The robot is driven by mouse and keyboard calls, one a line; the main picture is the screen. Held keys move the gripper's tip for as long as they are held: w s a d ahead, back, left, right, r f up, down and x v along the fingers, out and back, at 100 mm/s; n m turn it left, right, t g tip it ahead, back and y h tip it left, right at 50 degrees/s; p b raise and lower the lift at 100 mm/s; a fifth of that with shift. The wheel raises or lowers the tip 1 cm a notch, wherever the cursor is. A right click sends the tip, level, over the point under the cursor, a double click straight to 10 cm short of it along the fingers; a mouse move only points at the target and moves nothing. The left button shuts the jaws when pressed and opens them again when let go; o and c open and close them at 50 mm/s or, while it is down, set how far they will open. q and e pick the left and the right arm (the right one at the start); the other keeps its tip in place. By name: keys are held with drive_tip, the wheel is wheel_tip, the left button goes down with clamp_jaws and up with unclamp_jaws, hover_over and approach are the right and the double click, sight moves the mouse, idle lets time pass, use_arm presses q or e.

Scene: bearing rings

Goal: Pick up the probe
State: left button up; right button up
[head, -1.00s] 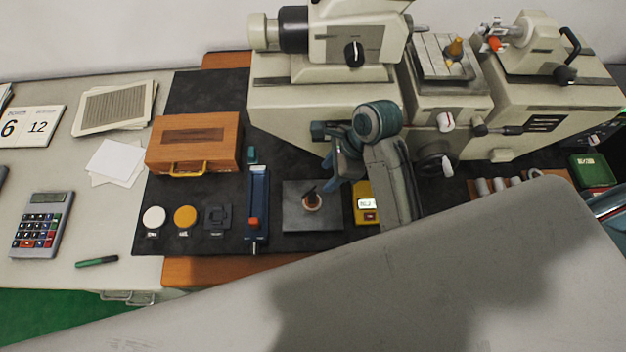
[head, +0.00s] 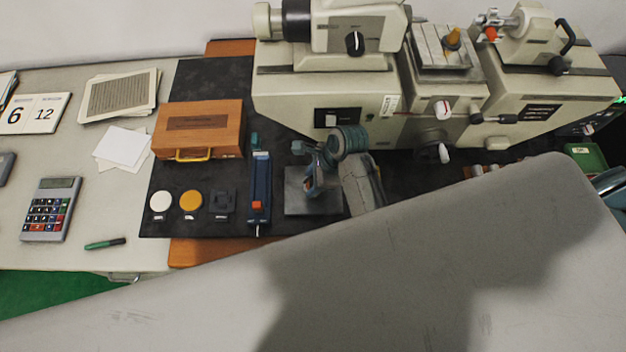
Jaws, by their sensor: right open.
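My right gripper (head: 306,168) is open above the grey plate (head: 298,206), right of the blue stand (head: 259,188) with its red block. Its wrist and forearm come in from the lower right. A small dark upright piece in a ring, which may be the probe, showed on this plate earlier. Now my gripper covers most of that spot, and I cannot tell whether the fingers are around the piece or touch it. My left gripper is not in view.
A large beige machine (head: 330,95) stands close behind my gripper. A calculator (head: 52,210) and a green pen (head: 105,244) lie at left.

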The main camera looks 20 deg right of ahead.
drive_tip(key=c, duration=0.9)
